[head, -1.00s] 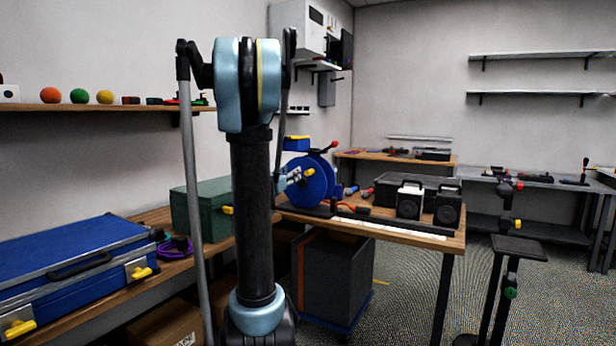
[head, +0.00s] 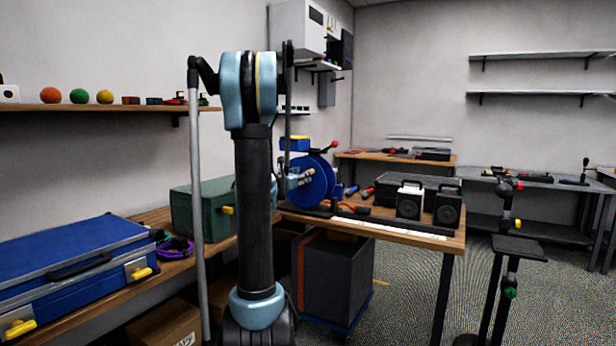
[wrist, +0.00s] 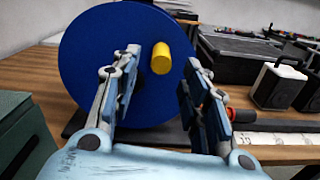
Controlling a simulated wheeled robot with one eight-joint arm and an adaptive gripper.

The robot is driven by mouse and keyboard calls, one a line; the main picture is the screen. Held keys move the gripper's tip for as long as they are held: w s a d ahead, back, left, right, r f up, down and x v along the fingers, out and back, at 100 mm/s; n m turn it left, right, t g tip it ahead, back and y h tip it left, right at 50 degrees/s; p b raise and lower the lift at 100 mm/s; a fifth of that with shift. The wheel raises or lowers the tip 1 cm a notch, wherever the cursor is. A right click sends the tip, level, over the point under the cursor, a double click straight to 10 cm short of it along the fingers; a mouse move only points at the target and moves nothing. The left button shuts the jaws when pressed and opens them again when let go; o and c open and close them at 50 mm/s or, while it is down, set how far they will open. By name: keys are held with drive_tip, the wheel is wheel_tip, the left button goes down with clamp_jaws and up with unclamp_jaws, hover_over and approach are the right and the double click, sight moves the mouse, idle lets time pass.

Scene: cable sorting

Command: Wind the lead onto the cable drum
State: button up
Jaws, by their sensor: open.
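The cable drum (head: 318,180) is a blue disc standing upright on a dark base on the wooden bench. It fills the upper left of the wrist view (wrist: 95,75). A yellow crank knob (wrist: 161,58) sticks out from its face. My gripper (wrist: 158,72) is open, with one finger to each side of the knob and a gap to the right finger. In the head view my gripper (head: 297,179) is at the drum's left face, partly hidden by my arm. A red, curved cable-like piece (head: 350,207) lies right of the drum; whether it is the lead I cannot tell.
Two small speaker-like boxes (head: 408,201) and a black case (head: 385,186) stand right of the drum. A white marked strip (head: 390,230) runs along the bench front. A green case (head: 195,207) and blue case (head: 75,265) lie to the left.

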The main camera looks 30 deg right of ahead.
drive_tip(key=x, duration=0.6)
drive_tip(key=shift+w+d, duration=0.15)
drive_tip(key=shift+d, duration=0.2)
clamp_jaws()
